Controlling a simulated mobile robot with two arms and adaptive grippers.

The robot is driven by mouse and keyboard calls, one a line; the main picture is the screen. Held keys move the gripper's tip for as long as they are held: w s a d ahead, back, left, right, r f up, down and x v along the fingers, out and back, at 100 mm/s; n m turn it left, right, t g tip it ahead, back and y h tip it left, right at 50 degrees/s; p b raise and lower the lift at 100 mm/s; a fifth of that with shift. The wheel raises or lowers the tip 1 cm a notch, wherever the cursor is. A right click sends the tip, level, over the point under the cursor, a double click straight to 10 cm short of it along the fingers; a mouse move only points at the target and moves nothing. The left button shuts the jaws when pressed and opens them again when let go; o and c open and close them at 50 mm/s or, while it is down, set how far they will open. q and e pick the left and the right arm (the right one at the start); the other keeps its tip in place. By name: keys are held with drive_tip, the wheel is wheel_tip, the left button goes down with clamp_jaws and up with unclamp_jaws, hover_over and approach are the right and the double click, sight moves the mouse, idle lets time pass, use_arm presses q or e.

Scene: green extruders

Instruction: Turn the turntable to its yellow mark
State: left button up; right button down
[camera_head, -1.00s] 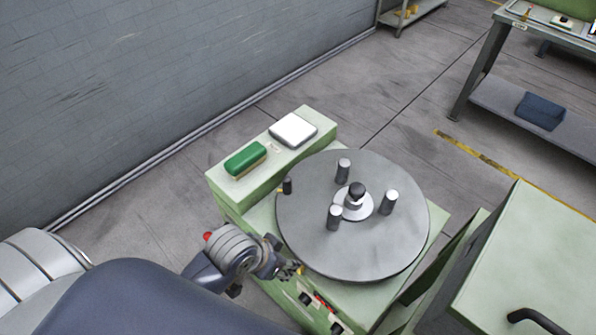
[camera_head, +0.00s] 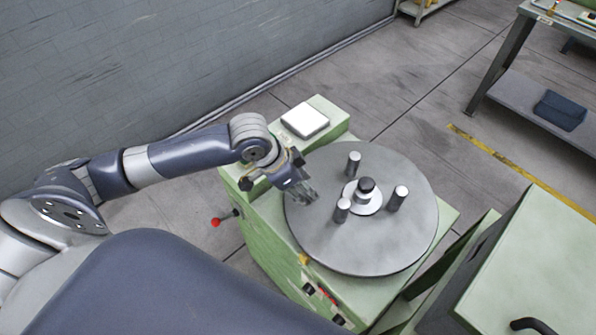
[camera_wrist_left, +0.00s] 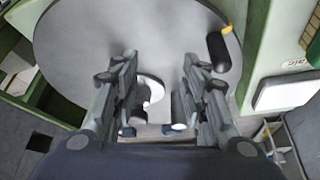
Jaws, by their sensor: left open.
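The turntable (camera_head: 395,245) is a round grey disc on a green machine. It carries three grey pegs around a pale hub with a black knob (camera_head: 366,186). A black upright handle (camera_wrist_left: 218,52) stands near the disc's rim in the left wrist view, with a small yellow piece (camera_wrist_left: 227,29) beside it. In the head view my gripper covers this handle. Another yellow mark (camera_head: 304,259) shows at the disc's front edge on the machine. My left gripper (camera_head: 309,192) is open over the disc's left side, its fingers apart from the handle in the wrist view. My right gripper is not in view.
A white box (camera_head: 305,120) lies on the green ledge behind the disc. A red-knobbed lever (camera_head: 216,222) sticks out from the machine's left side. A green cabinet (camera_head: 530,260) stands close on the right. A workbench (camera_head: 520,95) is farther back, with open floor between.

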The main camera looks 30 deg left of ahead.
use_arm(q)
drive_tip(key=w+a+r+n, duration=0.1)
drive_tip(key=w+a+r, duration=0.25)
drive_tip(key=a, duration=0.35)
drive_tip(key=shift+y, duration=0.4)
drive_tip(key=x, duration=0.3)
drive_tip(key=p+x, duration=0.1)
drive_tip(key=x, duration=0.6)
drive_tip(key=shift+s+d+f+p, duration=0.1)
drive_tip(key=shift+s+f+p, duration=0.1)
drive_tip(key=shift+s+p, duration=0.1)
clamp_jaws()
